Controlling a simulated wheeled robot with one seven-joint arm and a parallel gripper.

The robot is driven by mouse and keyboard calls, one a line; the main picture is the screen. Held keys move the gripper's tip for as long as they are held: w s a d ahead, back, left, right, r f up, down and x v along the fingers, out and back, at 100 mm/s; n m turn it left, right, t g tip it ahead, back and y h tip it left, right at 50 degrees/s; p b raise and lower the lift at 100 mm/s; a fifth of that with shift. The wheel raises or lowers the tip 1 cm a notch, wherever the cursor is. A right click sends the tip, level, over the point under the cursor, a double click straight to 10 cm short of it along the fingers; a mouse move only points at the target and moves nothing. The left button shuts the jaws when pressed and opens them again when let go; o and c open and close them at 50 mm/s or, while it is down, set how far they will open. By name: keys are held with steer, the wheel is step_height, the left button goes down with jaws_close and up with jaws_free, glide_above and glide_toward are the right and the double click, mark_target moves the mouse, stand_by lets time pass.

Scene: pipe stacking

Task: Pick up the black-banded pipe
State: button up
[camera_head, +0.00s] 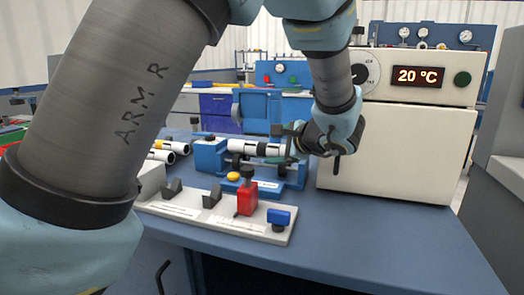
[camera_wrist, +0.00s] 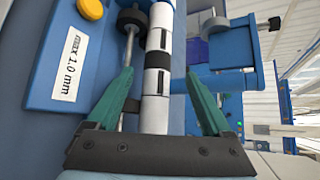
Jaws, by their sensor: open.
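The white pipe with black bands (camera_head: 246,147) lies level on a blue fixture (camera_head: 210,155). In the wrist view the pipe (camera_wrist: 156,112) runs up the picture between the two green fingers. My gripper (camera_head: 289,144) is at the pipe's right end in the head view. In the wrist view my gripper (camera_wrist: 161,74) is open, with one finger on each side of the pipe and gaps showing on both sides. The pipe's near end is hidden behind the gripper's dark palm bar.
Other banded pipes (camera_head: 172,147) lie at the left. A pale base with a red clamp (camera_head: 247,197) stands in front of the fixture. A white oven reading 20 °C (camera_head: 395,150) is close to the right of my gripper. The table's front right (camera_head: 370,235) is clear.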

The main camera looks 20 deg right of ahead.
mark_target(269, 149)
steer(key=x, duration=0.4)
steer(key=shift+f, duration=0.25)
steer(key=shift+c, duration=0.2)
steer(key=shift+s, duration=0.1)
jaws_close()
